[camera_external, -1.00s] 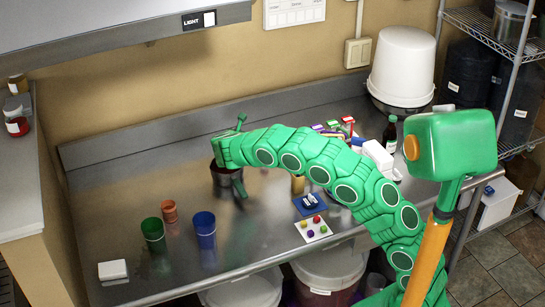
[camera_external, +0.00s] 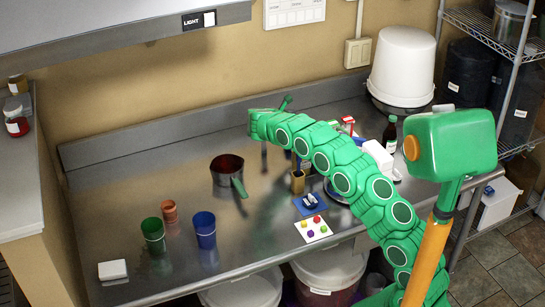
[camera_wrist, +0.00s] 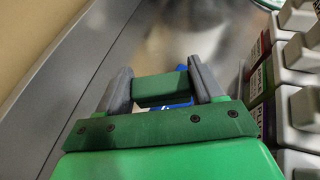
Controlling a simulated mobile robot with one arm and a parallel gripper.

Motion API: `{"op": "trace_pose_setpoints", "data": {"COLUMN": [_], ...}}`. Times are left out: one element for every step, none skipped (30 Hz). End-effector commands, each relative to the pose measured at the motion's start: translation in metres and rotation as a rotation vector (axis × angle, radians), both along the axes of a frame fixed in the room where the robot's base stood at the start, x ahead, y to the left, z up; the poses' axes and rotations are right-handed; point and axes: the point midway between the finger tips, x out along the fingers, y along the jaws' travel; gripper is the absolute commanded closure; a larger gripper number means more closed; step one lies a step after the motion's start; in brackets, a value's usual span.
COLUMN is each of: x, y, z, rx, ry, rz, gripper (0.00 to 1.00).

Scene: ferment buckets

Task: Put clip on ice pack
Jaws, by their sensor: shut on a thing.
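My gripper (camera_wrist: 165,88) is shut on a dark green bar that looks like the clip (camera_wrist: 162,90), held crosswise between the grey fingers in the wrist view. In the external view my gripper is raised above the back of the steel counter, and the clip cannot be made out clearly. A flat blue square (camera_external: 303,210), which looks like the ice pack, lies on the counter to the right of centre, with a small blue-and-white item on it. It is apart from my gripper, nearer the front. A bit of blue (camera_wrist: 184,102) shows behind the clip in the wrist view.
A dark red saucepan (camera_external: 226,169) with a green handle stands on the counter (camera_external: 130,190). A gold holder (camera_external: 297,184) stands behind the blue square. A white card (camera_external: 305,236) with coloured balls lies in front. Green (camera_external: 153,233) and blue (camera_external: 204,234) cups stand left.

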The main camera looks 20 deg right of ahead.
Motion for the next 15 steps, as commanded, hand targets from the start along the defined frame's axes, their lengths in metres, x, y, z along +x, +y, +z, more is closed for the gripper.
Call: {"op": "trace_pose_setpoints", "data": {"x": [0.000,0.000,0.000,0.000,0.000,0.000,0.000,0.000,0.000,0.000,0.000,0.000,0.000,0.000,0.000], "y": [0.001,0.001,0.002,0.002,0.001,0.001,0.001,0.001,0.001,0.001,0.001,0.001,0.001,0.002,0.002], "z": [-0.009,-0.013,-0.019,-0.022,-0.024,-0.027,-0.028,-0.029,-0.031,-0.032,-0.034,-0.038,-0.041,-0.045,-0.050], "rx": [-0.001,-0.001,-0.001,-0.001,-0.001,-0.001,0.000,0.000,0.000,0.000,0.000,0.000,0.000,0.000,0.001], "ry": [0.003,0.003,0.002,0.002,0.002,0.001,0.001,0.001,-0.001,0.000,0.000,0.001,0.001,0.002,0.001], "rz": [0.001,0.001,0.002,0.002,0.002,0.002,0.001,0.001,0.002,0.002,0.002,0.003,0.003,0.003,0.004], "gripper": [0.61,0.61,0.61,0.61,0.61,0.61,0.61,0.61,0.61,0.61,0.61,0.61,0.61,0.61,0.61]}}
